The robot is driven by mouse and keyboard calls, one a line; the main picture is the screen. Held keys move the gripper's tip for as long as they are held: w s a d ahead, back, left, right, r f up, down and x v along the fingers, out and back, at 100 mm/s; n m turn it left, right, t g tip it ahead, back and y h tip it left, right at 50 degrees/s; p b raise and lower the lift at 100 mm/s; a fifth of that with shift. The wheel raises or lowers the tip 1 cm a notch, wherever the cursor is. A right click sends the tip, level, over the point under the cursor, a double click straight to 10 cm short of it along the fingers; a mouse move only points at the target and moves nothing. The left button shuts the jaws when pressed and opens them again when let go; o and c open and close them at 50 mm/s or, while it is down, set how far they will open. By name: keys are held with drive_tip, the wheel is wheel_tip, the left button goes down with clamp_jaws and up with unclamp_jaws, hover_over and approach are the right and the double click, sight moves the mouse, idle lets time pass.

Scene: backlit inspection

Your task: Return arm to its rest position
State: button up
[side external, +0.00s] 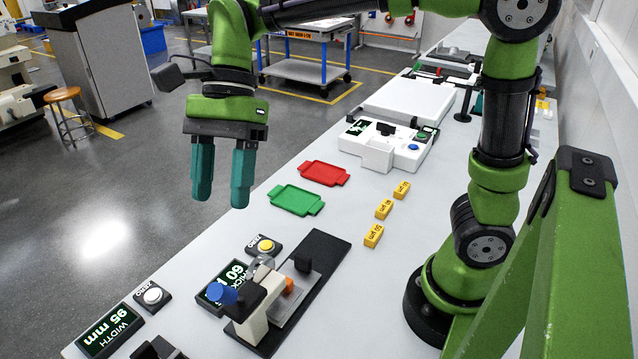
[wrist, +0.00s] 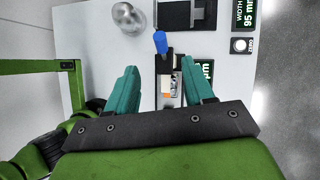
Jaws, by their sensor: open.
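My gripper (side external: 221,178) has two teal fingers. They are spread apart with nothing between them in the side external view. It hangs high in the air, over or beyond the bench's left edge, left of the red tray (side external: 324,173) and the green tray (side external: 296,200). In the wrist view my gripper (wrist: 160,90) also shows open, with the bench below it. My arm is raised and bent over the bench.
A measuring stand with a blue knob (side external: 222,293) is at the bench front, with a width display (side external: 110,330) to its left. Several yellow blocks (side external: 384,208) lie right of the trays. A white instrument (side external: 378,153) stands behind. The floor at left is open.

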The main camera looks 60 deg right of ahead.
drive_tip(key=s+d+f+n+t+h, duration=0.1)
drive_tip(key=s+d+n+t, duration=0.2)
drive_tip(key=d+n, duration=0.3)
drive_tip(key=s+d+f+n+t+h, duration=0.2)
drive_tip(key=s+d+n+t, duration=0.2)
drive_tip(key=d, duration=0.6)
drive_tip(key=shift+d+f+n+t+h, duration=0.3)
drive_tip(key=shift+n+t, duration=0.8)
drive_tip(key=shift+n, duration=0.1)
